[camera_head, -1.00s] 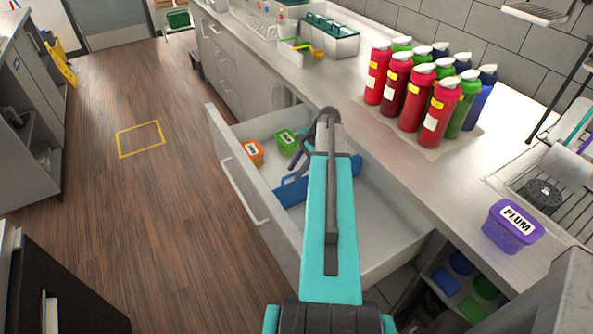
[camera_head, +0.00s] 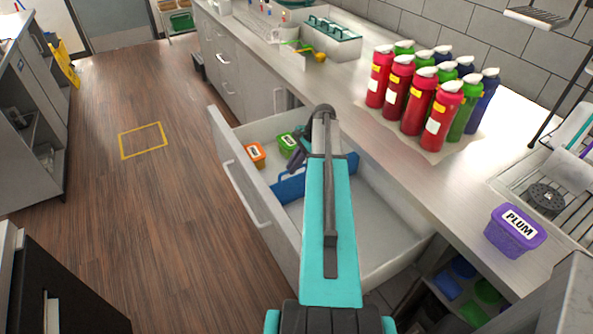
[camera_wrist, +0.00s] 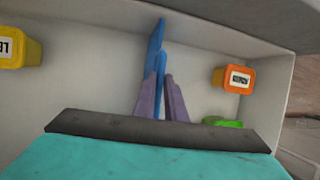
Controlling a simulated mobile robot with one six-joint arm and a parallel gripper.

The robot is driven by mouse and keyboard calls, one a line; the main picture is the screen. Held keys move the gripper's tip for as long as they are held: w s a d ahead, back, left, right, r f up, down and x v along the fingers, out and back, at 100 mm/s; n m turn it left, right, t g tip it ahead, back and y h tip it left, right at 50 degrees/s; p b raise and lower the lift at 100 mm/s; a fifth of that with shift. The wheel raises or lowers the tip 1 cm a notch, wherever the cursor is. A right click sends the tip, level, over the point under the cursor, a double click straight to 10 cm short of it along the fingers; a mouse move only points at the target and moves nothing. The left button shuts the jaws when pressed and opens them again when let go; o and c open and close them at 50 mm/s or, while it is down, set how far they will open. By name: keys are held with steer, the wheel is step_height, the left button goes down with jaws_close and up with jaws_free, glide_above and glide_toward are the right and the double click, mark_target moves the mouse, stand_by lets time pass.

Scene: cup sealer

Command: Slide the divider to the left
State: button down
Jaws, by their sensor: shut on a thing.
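The blue divider (camera_head: 287,189) stands upright across the open drawer (camera_head: 228,157), behind the orange and green tubs as seen from the doorway side. My gripper (camera_head: 298,160) reaches down into the drawer, and my teal arm hides part of the divider. In the wrist view, the divider (camera_wrist: 155,58) rises between the two purple-grey fingers of my gripper (camera_wrist: 160,88), which are shut on it. The divider's lower part is hidden behind the fingers.
An orange tub (camera_head: 254,155) and a green tub (camera_head: 287,143) sit in the drawer's far-left part. The wrist view also shows a yellow tub (camera_wrist: 18,48) on the divider's other side. Bottles (camera_head: 420,95) and a purple PLUM tub (camera_head: 515,230) stand on the counter.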

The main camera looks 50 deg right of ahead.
steer(key=w+d, duration=0.2)
steer(key=w, duration=0.6)
steer(key=shift+d, duration=0.3)
steer(key=shift+w+r, duration=0.1)
steer(key=c, duration=1.8)
jaws_free()
steer(key=p+v, duration=0.7)
steer(key=v, duration=0.6)
steer(key=shift+d+r, duration=0.1)
steer(key=shift+r, duration=0.2)
